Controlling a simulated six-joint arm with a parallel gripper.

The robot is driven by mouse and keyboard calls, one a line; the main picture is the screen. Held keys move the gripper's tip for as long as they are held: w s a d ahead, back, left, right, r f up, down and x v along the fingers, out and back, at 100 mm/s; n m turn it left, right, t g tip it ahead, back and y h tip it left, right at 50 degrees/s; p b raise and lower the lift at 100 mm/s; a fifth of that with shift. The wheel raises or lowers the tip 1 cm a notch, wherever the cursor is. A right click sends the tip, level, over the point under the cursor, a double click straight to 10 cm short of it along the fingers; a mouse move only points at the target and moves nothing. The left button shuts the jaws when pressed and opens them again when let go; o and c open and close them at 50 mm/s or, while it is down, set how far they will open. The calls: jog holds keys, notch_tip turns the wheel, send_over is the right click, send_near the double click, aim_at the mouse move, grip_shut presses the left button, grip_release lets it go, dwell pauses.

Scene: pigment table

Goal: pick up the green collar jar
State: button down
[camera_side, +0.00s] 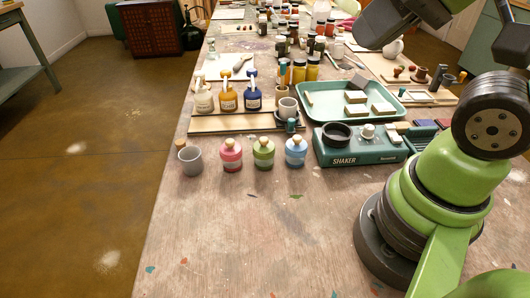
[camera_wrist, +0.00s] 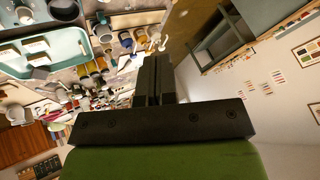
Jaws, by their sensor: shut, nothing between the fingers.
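The green collar jar (camera_side: 263,154) stands upright on the wooden table in the side view, with a round cork-coloured stopper on top. It is between a pink jar (camera_side: 230,155) on its left and a pale blue jar (camera_side: 296,152) on its right, with small gaps. My gripper (camera_wrist: 154,80) shows in the wrist view with its two dark fingers together and nothing between them. In the side view only my arm shows clearly at the right, well away from the jar. I cannot make out the green collar jar in the tilted wrist view.
A teal shaker box (camera_side: 357,148) is to the right. Behind the jars, pump bottles stand on a wooden board (camera_side: 225,124), and a green tray (camera_side: 402,98) lies farther right. The table in front is clear.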

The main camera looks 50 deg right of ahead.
dwell(0.3)
jog(key=c, duration=0.8)
grip_release()
jog(key=shift+w, duration=0.1)
jog(key=g+h, duration=0.2)
jog(key=g, duration=0.3)
send_over(266, 140)
jog(key=s, duration=0.2)
notch_tip(266, 140, down, 15)
jog(key=shift+g+h, duration=0.3)
jog(key=shift+g, duration=0.2)
jog(key=f, duration=0.3)
jog(key=w+f, duration=0.1)
jog(key=f, duration=0.5)
jog(key=shift+w, duration=0.4)
jog(key=shift+m, duration=0.3)
jog(key=shift+w+f, duration=0.2)
jog(key=shift+f, duration=1.25)
jog(key=shift+w+f, duration=0.15)
jog(key=shift+f, duration=1.3)
